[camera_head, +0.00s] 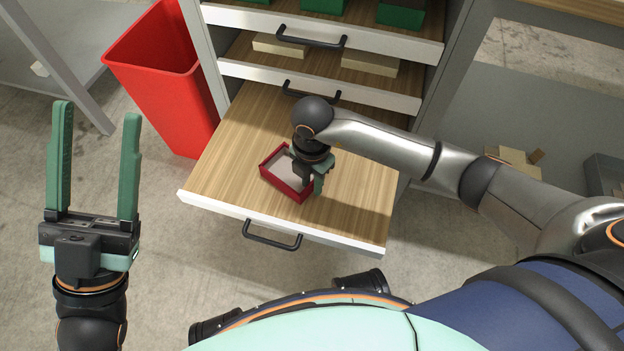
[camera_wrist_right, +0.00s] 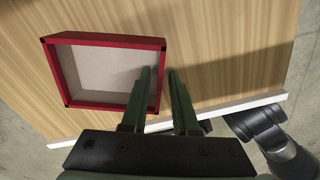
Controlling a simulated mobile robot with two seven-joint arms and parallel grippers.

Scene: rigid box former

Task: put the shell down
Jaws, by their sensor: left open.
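The shell is an open red box with a pale grey inside (camera_head: 287,187), on or just above the wooden board of the pulled-out drawer. It also shows in the right wrist view (camera_wrist_right: 105,42), open side up. My right gripper (camera_head: 318,185) is at its right-hand wall, pointing down. In the right wrist view, the two green fingers (camera_wrist_right: 159,72) stand close together with that wall between them, one inside the box and one outside. Whether the shell's underside touches the board is hidden. My left gripper (camera_head: 97,112) is open and empty at the left, away from the drawer.
The drawer board (camera_head: 235,150) has clear room around the shell; its white front edge (camera_head: 340,240) carries a black handle. Drawers above hold tan boxes (camera_head: 370,63) and green boxes (camera_head: 400,14). A red bin (camera_head: 165,75) stands left of the cabinet.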

